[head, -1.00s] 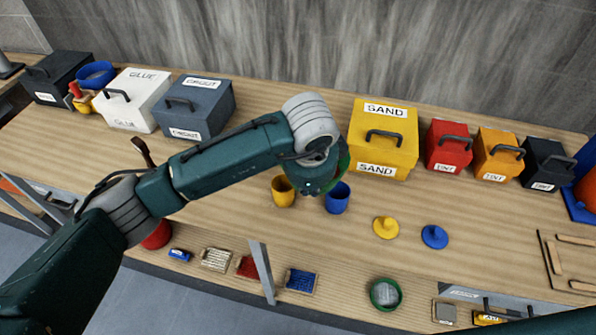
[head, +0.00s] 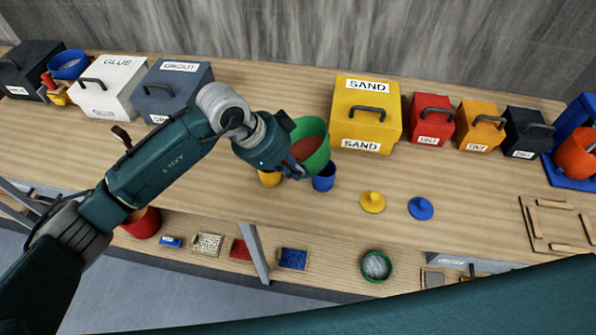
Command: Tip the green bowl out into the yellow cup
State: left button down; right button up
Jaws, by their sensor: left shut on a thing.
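The green bowl (head: 316,157) is held by my left gripper (head: 296,160) above the bench, tilted, with reddish-brown contents showing inside. The gripper is shut on the bowl's left side; its fingertips are partly hidden by the wrist. The yellow cup (head: 269,179) stands upright on the bench just below and left of the bowl, its top hidden by my gripper. A blue cup (head: 324,178) stands right beside it, below the bowl. My right gripper is not in view.
A yellow SAND box (head: 365,115) stands right behind the bowl. A grey GROUT box (head: 172,90) and white GLUE box (head: 110,86) are left. Yellow (head: 373,202) and blue (head: 421,208) lids lie right of the cups. Another of my arm's links crosses the bottom right.

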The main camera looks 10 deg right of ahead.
pick_arm(q)
jog(key=shift+a+r+g+h, duration=0.3)
jog(key=shift+r+h, duration=0.1)
jog(key=shift+h, duration=0.7)
jog(key=shift+w+r+h+b, duration=0.1)
jog(key=shift+h+b, duration=0.2)
jog(key=shift+b, duration=0.15)
jog(key=h+b, duration=0.1)
jog(key=b, duration=0.2)
jog(key=a+g+h+b, duration=0.1)
jog(key=h+b, duration=0.1)
jog(key=b, duration=0.2)
jog(key=shift+w+a+r+n, duration=0.1)
jog(key=shift+w+r+n, duration=0.2)
jog(key=shift+r+n, duration=0.1)
jog(key=shift+w+a+f+h+b, duration=0.1)
jog(key=shift+a+f+h+b, duration=0.05)
jog(key=shift+a+h+b, duration=0.15)
jog(key=w+a+n+g+h+b, duration=0.1)
jog(key=w+a+n+h+b, duration=0.1)
jog(key=a+h+b, duration=0.5)
jog(key=shift+w+n+g+h+b, duration=0.4)
jog(key=shift+h+b, duration=0.9)
jog(key=shift+b, duration=0.65)
jog(key=shift+a+f, duration=0.1)
